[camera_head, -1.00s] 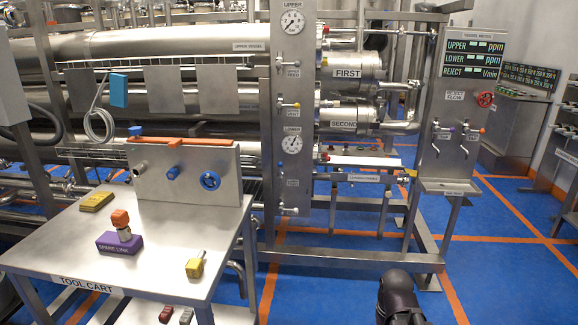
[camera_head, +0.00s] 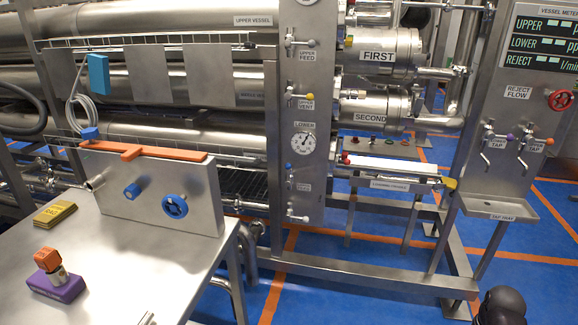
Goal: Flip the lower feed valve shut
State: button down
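A tall grey valve panel (camera_head: 313,125) stands at the centre of the head view. Its lower half bears a round gauge marked LOWER (camera_head: 303,146), a small blue-tipped fitting (camera_head: 289,166), a label (camera_head: 304,187) too small to read and a small metal valve (camera_head: 297,218) near the bottom. I cannot tell for sure which of these is the lower feed valve, or its handle's position. Higher up are the UPPER FEED valve (camera_head: 311,43) and the yellow-tipped UPPER VENT valve (camera_head: 308,97). My gripper is not in view; only a dark rounded part of my arm shows at bottom right.
The tool cart (camera_head: 110,285) fills the lower left, bearing a metal block with blue knobs (camera_head: 175,206) and a purple block (camera_head: 55,287). A low steel frame (camera_head: 370,275) runs before the panel. The tap station (camera_head: 508,130) stands right. Blue floor lies open at bottom centre.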

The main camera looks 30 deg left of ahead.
aim_at(288, 182)
jog(key=u, duration=0.1)
jog(key=i, duration=0.75)
jog(key=u, duration=0.75)
jog(key=i, duration=0.6)
jog(key=u, duration=0.4)
